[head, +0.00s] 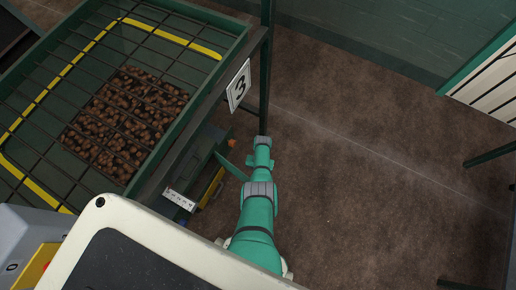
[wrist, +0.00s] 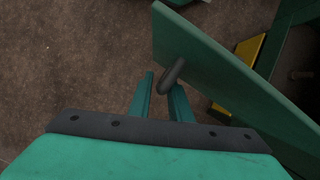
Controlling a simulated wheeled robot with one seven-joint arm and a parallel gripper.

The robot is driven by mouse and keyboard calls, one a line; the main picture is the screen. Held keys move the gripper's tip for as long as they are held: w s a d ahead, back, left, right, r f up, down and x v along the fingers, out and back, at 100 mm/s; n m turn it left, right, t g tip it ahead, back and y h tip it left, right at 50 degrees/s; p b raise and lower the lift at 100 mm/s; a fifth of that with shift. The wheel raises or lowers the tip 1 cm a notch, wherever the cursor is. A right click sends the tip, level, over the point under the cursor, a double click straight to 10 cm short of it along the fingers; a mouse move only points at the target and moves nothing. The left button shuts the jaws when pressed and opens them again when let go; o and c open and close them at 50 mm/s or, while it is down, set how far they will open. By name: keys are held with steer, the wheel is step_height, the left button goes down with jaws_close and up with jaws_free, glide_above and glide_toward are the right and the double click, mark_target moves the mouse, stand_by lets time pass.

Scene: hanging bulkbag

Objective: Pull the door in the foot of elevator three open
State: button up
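The door (wrist: 225,75) is a flat green panel in the wrist view, standing out at an angle from the elevator foot. A dark bar handle (wrist: 175,72) sticks out from its face. In the head view the door (head: 232,167) shows as a thin green flap beside my arm, below the "3" sign (head: 238,86). My gripper (wrist: 160,84) has its two green fingers apart, with the handle's near end showing between the tips. Whether a finger touches the handle I cannot tell. In the head view my fingers cannot be made out.
A green bin with a black grid (head: 120,60) and yellow strips holds brown produce at the left. A dark post (head: 265,75) stands at the bin's corner. A yellow part (wrist: 242,65) shows behind the door. Brown floor (head: 370,170) to the right is clear.

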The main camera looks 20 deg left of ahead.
steer(key=shift+o, duration=0.5)
steer(key=shift+r, duration=0.15)
steer(key=shift+w+a+r, duration=0.1)
steer(key=shift+w+r, duration=0.2)
steer(key=shift+r, duration=0.2)
steer(key=v, duration=0.9)
steer(key=shift+r, duration=0.2)
